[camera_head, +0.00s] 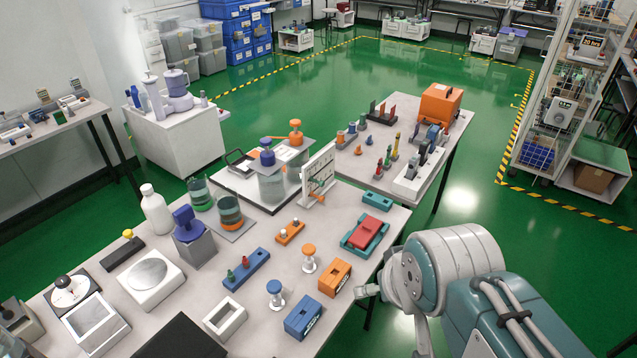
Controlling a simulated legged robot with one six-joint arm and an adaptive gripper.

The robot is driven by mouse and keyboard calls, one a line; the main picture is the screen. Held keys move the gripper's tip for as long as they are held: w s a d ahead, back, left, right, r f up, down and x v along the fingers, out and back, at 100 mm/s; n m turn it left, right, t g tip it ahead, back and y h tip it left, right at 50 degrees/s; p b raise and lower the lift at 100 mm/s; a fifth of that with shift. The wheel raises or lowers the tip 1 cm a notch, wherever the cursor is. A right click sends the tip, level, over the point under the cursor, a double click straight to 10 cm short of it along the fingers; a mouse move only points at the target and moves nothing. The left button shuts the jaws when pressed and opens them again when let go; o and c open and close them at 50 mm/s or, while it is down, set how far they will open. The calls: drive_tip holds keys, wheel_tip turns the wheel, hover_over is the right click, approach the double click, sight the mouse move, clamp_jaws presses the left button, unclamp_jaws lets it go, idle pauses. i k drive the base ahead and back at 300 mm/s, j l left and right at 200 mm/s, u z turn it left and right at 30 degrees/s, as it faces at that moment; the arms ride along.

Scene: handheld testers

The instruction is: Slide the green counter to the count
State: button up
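No label marks which thing is the green counter. A small teal-green block (377,201) lies near the table's right edge, beyond the teal tray with a red piece (364,235). A blue bar (246,271) mid-table carries a green peg (230,275) and a red peg. Any scale or count marks are too small to read. My gripper (394,316) is at the table's right edge, beside the orange box and nearer than the teal block. Its pale fingers look spread apart, with nothing seen between them. My arm hides part of it.
An orange box (334,278) and a blue box (304,315) stand near the right edge, close to my gripper. Two small spools, jars and a pegboard (318,174) stand further in. A second table behind holds an orange case (440,103). Green floor at the right is free.

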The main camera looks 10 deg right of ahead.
sight(321, 184)
drive_tip(key=u, duration=0.45)
drive_tip(key=j+u, duration=0.1)
drive_tip(key=u, duration=0.3)
drive_tip(key=k+j+u, duration=0.1)
drive_tip(key=u, duration=0.35)
drive_tip(key=j+u, duration=0.1)
drive_tip(key=u, duration=0.75)
drive_tip(key=j+u, duration=0.15)
drive_tip(key=u, duration=0.7)
drive_tip(key=z, duration=3.1)
